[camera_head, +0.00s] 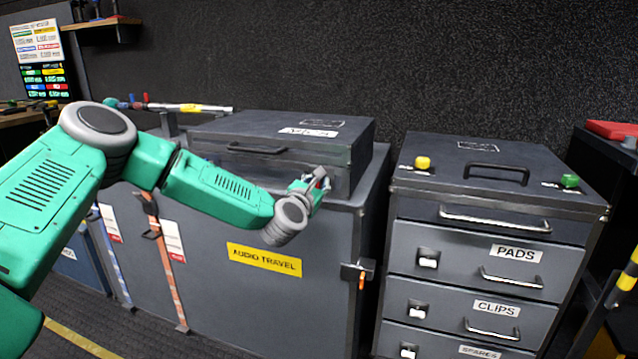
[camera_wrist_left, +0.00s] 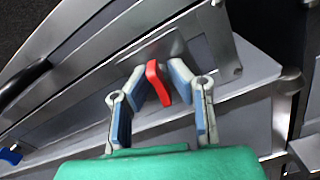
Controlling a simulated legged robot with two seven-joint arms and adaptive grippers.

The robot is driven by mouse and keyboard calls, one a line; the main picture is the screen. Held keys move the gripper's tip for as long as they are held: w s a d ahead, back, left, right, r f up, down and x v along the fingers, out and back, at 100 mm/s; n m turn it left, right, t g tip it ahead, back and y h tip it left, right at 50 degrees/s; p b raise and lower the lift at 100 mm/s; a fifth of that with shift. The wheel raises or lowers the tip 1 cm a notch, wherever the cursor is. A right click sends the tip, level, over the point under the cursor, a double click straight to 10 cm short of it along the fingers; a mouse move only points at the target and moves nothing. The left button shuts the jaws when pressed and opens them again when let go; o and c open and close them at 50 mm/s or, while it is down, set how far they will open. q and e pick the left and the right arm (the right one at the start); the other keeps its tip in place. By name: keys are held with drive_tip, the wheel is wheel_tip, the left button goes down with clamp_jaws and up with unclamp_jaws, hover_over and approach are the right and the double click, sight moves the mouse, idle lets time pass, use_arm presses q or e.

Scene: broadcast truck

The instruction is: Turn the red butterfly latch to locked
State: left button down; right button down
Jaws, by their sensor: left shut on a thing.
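The red butterfly latch (camera_wrist_left: 158,83) is on the grey metal front of the case (camera_head: 270,128) that sits on the audio travel trunk. In the left wrist view its red tab stands tilted between my fingertips. My left gripper (camera_wrist_left: 161,84) is shut on the red tab, with the blue finger pads on either side of it. In the head view my left gripper (camera_head: 319,180) is at the right part of the case's front and mostly covers the latch. My right gripper is not in view.
The trunk with the yellow label (camera_head: 264,259) stands below the case. A drawer cabinet (camera_head: 488,240) with yellow and green knobs is to the right. The case's black handle (camera_head: 257,149) is left of my gripper. A blue part (camera_wrist_left: 10,155) shows at the wrist view's left edge.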

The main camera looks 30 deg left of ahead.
use_arm(q)
drive_tip(key=shift+s+f, duration=0.15)
drive_tip(key=shift+f, duration=0.35)
drive_tip(key=c, duration=1.7)
unclamp_jaws()
drive_tip(key=shift+a+r, duration=0.1)
drive_tip(key=shift+r, duration=0.05)
drive_tip(key=v, duration=1.1)
drive_tip(key=shift+s, duration=0.35)
